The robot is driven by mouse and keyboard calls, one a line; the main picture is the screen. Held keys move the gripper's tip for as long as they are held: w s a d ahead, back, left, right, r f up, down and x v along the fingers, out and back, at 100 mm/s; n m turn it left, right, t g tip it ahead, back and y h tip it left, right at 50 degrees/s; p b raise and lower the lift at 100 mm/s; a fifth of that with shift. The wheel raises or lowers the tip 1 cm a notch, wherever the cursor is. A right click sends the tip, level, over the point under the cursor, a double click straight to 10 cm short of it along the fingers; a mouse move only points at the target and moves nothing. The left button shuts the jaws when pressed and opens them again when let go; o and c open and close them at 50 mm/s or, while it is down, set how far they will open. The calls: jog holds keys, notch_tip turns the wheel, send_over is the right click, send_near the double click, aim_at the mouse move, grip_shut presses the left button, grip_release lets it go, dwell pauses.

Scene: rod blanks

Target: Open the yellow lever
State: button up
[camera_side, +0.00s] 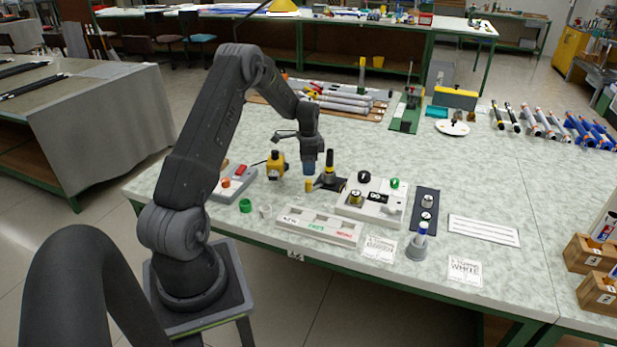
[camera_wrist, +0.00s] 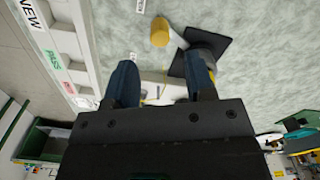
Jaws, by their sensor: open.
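My gripper (camera_side: 309,168) points down over the table with its blue fingertips just left of a small black fixture (camera_side: 328,182). The fixture has an upright black post with a yellow band and a yellow cylinder (camera_side: 309,186) at its left foot. I cannot tell for sure which yellow part is the lever. In the wrist view my gripper (camera_wrist: 162,82) has its two blue fingers apart, with no object seen held between them. The yellow cylinder (camera_wrist: 160,32) and the fixture's dark base (camera_wrist: 208,45) lie beyond the fingertips. The fingers and gripper body hide part of the fixture.
A yellow and black device (camera_side: 277,164) stands close left of my gripper. A white panel with knobs (camera_side: 372,203) is to the right, and a labelled white tray (camera_side: 320,225) is in front.

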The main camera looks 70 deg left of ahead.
aim_at(309, 181)
notch_tip(309, 181, up, 8)
dwell(0.5)
jog(key=s+d+r+n+t+y, duration=0.1)
jog(key=d+r, duration=0.6)
jog(key=d, duration=0.4)
jog(key=s+d+r+n+t, duration=0.1)
jog(key=d+r, duration=0.7)
jog(key=d, duration=0.2)
jog(key=s+d+r+n+t+h, duration=0.1)
jog(key=s+d+n+t, duration=0.1)
jog(key=s+d, duration=1.4)
jog(key=shift+d+r+t, duration=0.25)
jog(key=shift+d+t, duration=0.55)
jog(key=shift+d, duration=0.1)
